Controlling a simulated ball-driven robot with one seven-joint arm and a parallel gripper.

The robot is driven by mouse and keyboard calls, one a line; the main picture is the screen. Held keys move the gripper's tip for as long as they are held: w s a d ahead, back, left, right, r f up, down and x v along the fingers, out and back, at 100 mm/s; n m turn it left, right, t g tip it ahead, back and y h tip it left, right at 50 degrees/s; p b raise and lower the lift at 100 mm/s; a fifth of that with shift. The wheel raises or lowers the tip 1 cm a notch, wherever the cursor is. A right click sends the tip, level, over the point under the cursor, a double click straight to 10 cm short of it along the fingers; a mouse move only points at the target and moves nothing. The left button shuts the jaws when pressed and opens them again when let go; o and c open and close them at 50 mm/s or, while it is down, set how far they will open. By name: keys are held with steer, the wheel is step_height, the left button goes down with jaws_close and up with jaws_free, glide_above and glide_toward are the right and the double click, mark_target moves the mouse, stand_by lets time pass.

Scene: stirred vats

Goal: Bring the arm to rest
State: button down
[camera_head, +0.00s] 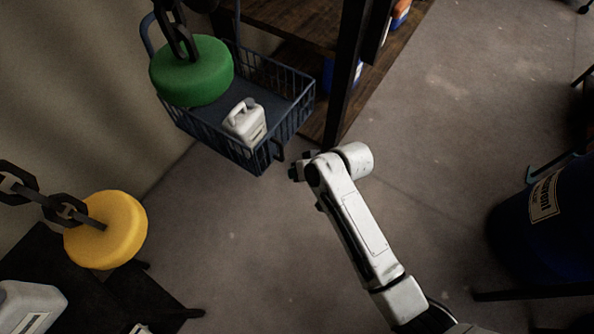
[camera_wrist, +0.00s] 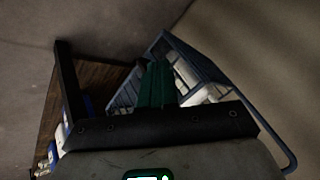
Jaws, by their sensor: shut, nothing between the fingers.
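My white arm reaches up the middle of the head view, bent at its upper end. My gripper (camera_head: 296,172) points left there, small and partly hidden by the wrist, near the corner of the blue wire cart. In the wrist view my gripper (camera_wrist: 157,68) shows as two green fingers lying together, shut and empty. Behind them stand the cart and a shelf.
The wire cart (camera_head: 221,146) holds a white jug (camera_head: 244,121). A wooden shelf (camera_head: 375,85) stands beside it. Green (camera_head: 191,70) and yellow (camera_head: 106,229) discs hang on chains at left. A blue drum (camera_head: 550,235) is at right. Floor around the arm is clear.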

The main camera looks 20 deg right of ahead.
steer(key=shift+s+r, duration=0.25)
steer(key=shift+r, duration=0.05)
steer(key=s+d+r+g+h, duration=0.1)
steer(key=s+d, duration=0.3)
steer(key=s, duration=0.5)
steer(key=s+d+r+g+h, duration=0.2)
steer(key=s+d, duration=0.3)
steer(key=s, duration=0.4)
steer(key=s+d+r+g+h, duration=0.1)
steer(key=s+d+r+h, duration=0.1)
steer(key=s+d, duration=0.3)
steer(key=s, duration=0.4)
steer(key=shift+g, duration=0.3)
steer(key=shift+w+r, duration=0.1)
